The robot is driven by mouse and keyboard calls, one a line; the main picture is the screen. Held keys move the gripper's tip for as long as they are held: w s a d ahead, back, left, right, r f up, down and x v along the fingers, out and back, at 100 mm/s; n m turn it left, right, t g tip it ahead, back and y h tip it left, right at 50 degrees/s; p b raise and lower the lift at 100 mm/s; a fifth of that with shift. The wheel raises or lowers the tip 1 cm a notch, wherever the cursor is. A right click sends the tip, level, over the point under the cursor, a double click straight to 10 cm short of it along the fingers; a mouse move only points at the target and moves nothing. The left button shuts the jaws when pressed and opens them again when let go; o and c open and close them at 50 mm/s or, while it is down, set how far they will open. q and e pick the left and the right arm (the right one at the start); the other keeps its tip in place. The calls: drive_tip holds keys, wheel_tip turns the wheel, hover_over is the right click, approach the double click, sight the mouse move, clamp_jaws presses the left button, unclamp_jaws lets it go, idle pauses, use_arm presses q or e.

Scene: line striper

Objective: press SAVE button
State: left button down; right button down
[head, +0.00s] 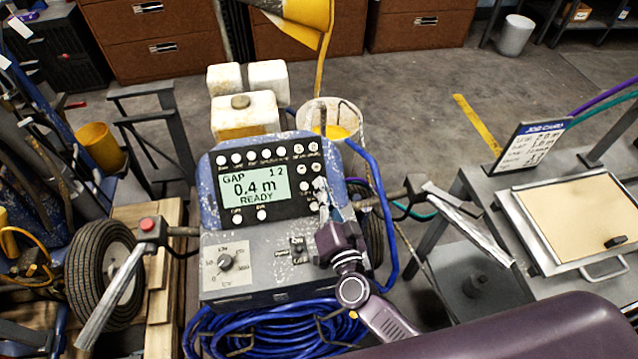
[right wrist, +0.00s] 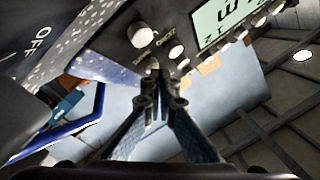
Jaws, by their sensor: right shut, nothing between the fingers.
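The line striper's control panel (head: 265,175) has a lit screen (head: 254,190) reading GAP, 0.4 m, READY. Round white buttons run above, below and to the right of the screen; their labels are too small to read, so I cannot tell which is SAVE. My right gripper (head: 321,188) is shut and empty, its tips over the panel's right side among the buttons. In the right wrist view the shut fingertips (right wrist: 153,68) are close to a large white button (right wrist: 142,35) and a smaller one (right wrist: 178,52); I cannot tell whether they touch. My left gripper is not in view.
A dial (head: 225,261) and switches sit below the panel. Handlebars (head: 148,225) stick out on both sides. A coiled blue hose (head: 270,330) hangs beneath. A job card (head: 533,146) stands on the bench at right, near a framed board (head: 580,215).

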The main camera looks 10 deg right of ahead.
drive_tip(key=shift+f, duration=0.35)
idle(0.7)
drive_tip(key=shift+s, duration=0.1)
drive_tip(key=shift+s+r+p, duration=0.2)
drive_tip(key=shift+r+p, duration=0.1)
drive_tip(key=shift+p, duration=0.2)
drive_tip(key=shift+s+r, duration=0.15)
drive_tip(key=shift+r, duration=0.05)
drive_tip(key=shift+s+r+p, duration=0.15)
drive_tip(key=shift+r+p, duration=0.25)
drive_tip(key=shift+p, duration=0.05)
drive_tip(key=s+r+p, duration=0.3)
idle(1.7)
